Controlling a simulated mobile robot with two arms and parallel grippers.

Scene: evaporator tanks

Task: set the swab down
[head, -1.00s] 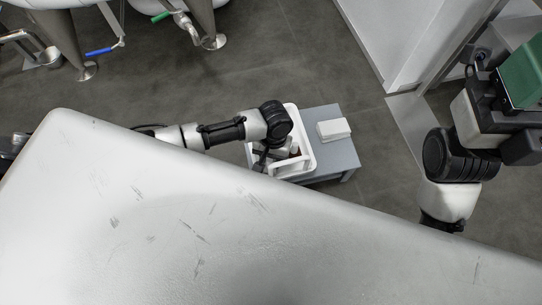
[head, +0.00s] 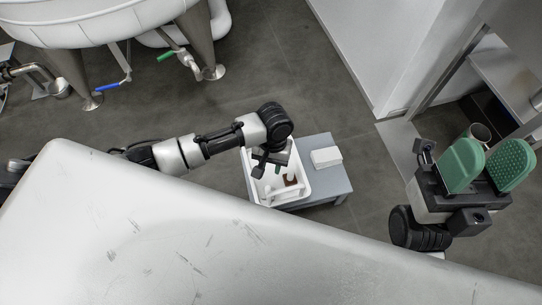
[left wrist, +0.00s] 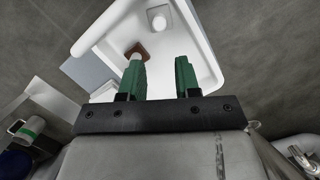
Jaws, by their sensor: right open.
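My left gripper (head: 270,166) is over the white tray (head: 305,187) in the head view, pointing down. In the left wrist view its two green fingers (left wrist: 158,80) stand apart with nothing visible between them. A brown piece (head: 291,180) with a white part lies in the tray; it also shows beside the left finger in the left wrist view (left wrist: 143,49). I cannot tell which of these, if any, is the swab. My right gripper (head: 487,164) is open at the right, its green pads apart and empty.
The tray is on a low grey table (head: 327,181) with a white box (head: 326,157) beside it. A large white surface (head: 180,235) fills the foreground. Tank legs (head: 200,45) and valves stand at upper left. A round container (head: 480,132) shows behind my right gripper.

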